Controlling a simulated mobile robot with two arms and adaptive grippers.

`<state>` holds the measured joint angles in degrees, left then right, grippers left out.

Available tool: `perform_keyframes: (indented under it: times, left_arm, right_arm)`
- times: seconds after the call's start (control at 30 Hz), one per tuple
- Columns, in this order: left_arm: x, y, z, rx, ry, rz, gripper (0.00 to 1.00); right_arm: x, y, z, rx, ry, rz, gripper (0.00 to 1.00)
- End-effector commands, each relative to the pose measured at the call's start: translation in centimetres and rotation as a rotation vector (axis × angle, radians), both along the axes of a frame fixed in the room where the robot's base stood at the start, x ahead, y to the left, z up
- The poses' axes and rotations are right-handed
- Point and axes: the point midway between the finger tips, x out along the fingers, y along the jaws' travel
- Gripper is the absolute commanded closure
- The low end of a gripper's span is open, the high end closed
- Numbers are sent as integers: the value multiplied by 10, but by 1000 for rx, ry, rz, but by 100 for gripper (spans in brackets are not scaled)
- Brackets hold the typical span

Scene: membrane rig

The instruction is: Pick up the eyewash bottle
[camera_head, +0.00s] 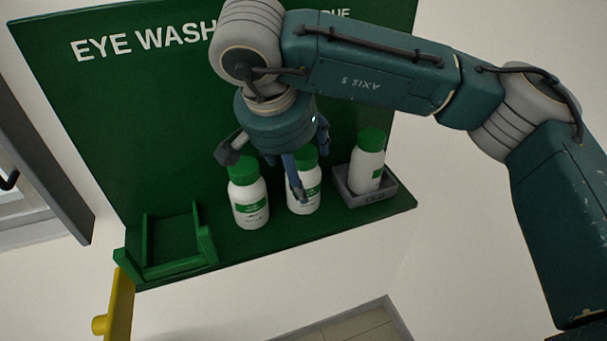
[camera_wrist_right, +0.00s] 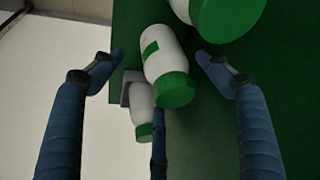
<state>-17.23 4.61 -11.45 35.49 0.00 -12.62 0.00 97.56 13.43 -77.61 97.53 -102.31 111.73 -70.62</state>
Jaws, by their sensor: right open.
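Three white eyewash bottles with green caps and green labels stand on a green shelf (camera_head: 285,238): a left one (camera_head: 251,207), a middle one (camera_head: 296,205) and a right one (camera_head: 368,168) tilted in a grey tray (camera_head: 383,190). My right gripper (camera_head: 272,172) is open and empty above the left and middle bottles. One finger hides part of the middle bottle. In the right wrist view, the middle bottle (camera_wrist_right: 164,55) appears between the spread fingers (camera_wrist_right: 160,58). The tray bottle (camera_wrist_right: 141,103) lies beyond it, and the left one (camera_wrist_right: 188,8) is cut off at the top. My left gripper is not in view.
A green board (camera_head: 130,110) with white "EYE WASH" lettering rises behind the shelf. An empty green holder (camera_head: 207,246) stands at the shelf's left end. A yellow part (camera_head: 120,305) is below it. A grey-framed window or door is at far left.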

Motion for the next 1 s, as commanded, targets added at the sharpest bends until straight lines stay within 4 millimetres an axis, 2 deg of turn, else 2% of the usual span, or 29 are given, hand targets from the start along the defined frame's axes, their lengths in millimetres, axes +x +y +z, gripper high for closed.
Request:
perform_keyframes:
  times: [0.17, 0.33, 0.5, 0.73, 0.77, 1.0]
  left_arm:
    - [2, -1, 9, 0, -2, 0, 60]
    - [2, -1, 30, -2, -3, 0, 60]
    - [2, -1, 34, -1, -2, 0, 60]
    - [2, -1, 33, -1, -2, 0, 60]
    - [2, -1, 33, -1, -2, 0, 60]
    - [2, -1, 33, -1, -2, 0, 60]
  right_arm:
    - [6, -3, -9, -1, 3, -2, 25]
    - [22, -6, -28, -1, 4, -1, 25]
    - [28, -9, -47, -1, 0, 0, 25]
    - [29, -10, -51, 0, -1, 0, 25]
    - [29, -10, -51, 0, -1, 0, 27]
    - [29, -10, -50, 0, -1, 0, 74]
